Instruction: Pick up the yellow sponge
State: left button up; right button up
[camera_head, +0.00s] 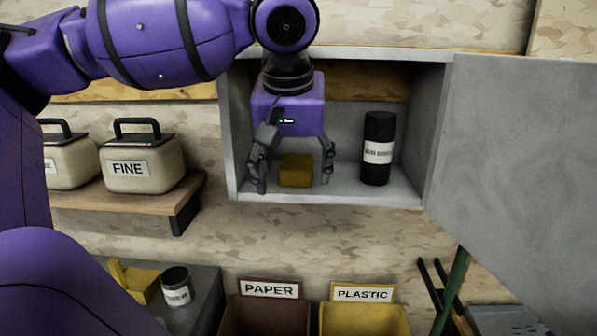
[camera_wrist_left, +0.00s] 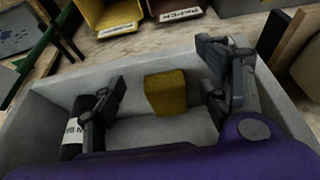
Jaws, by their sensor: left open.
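The yellow sponge (camera_head: 297,170) is a small block on the floor of the grey wall cabinet (camera_head: 345,192), at its left side. My left gripper (camera_head: 294,178) reaches into the cabinet from above, its two fingers apart with the sponge between them in the head view. The left wrist view also shows the sponge (camera_wrist_left: 166,92) between the open fingers (camera_wrist_left: 168,88), with visible gaps on both sides. I cannot tell how far the fingertips are from the sponge in depth. My right gripper is in neither view.
A black cylinder with a white label (camera_head: 378,148) stands right of the sponge in the cabinet. The open grey door (camera_head: 515,150) fills the right side. Containers on a shelf (camera_head: 125,203) are at left. PAPER (camera_head: 265,318) and PLASTIC (camera_head: 362,320) bins stand below.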

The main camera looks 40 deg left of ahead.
aim_at(296, 167)
pick_arm(q)
jog(key=w+a+b, duration=0.1)
jog(key=w+a, duration=0.2)
jog(key=shift+w+f, duration=0.1)
jog(key=shift+f, duration=0.05)
jog(key=shift+w+a+f, duration=0.15)
jog(key=shift+w+f, duration=0.15)
jog(key=shift+f, duration=0.1)
jog(key=shift+c, duration=0.4)
jog(key=c, duration=1.1)
